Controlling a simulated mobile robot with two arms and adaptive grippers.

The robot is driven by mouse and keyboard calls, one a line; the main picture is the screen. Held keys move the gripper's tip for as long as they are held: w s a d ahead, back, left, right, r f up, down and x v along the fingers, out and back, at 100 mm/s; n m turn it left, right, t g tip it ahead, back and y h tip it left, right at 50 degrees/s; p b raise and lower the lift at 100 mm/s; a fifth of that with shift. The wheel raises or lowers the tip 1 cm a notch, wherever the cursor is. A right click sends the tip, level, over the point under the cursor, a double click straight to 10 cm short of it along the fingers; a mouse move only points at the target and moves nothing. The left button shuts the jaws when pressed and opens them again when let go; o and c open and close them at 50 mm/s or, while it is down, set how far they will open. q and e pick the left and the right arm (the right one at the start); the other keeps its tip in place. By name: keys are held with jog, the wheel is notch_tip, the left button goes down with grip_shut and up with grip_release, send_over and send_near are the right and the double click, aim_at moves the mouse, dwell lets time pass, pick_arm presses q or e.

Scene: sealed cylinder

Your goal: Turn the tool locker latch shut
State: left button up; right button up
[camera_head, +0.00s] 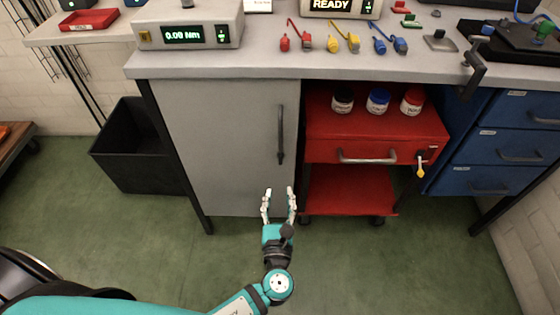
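A grey cabinet door (215,130), which looks like the tool locker, is shut under the workbench. A dark vertical handle (280,135) is on its right side; I cannot tell whether this is the latch. My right gripper is out of view.
The red cart under the bench holds several lidded jars (378,101). Blue drawers (505,140) stand at the right, a black bin (135,150) at the left. Tools and a torque display (188,36) lie on the benchtop (240,66). The green floor (400,265) in front is clear.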

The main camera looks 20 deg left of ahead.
aim_at(281, 158)
pick_arm(q)
jog(key=b+x, duration=0.1)
jog(key=x, duration=1)
jog(key=shift+w+f, duration=0.1)
jog(key=shift+w, duration=0.25)
jog(key=shift+w+a, duration=0.2)
jog(key=shift+w, duration=0.3)
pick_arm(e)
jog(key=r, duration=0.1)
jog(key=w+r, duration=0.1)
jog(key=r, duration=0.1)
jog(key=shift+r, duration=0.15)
pick_arm(q)
grip_shut()
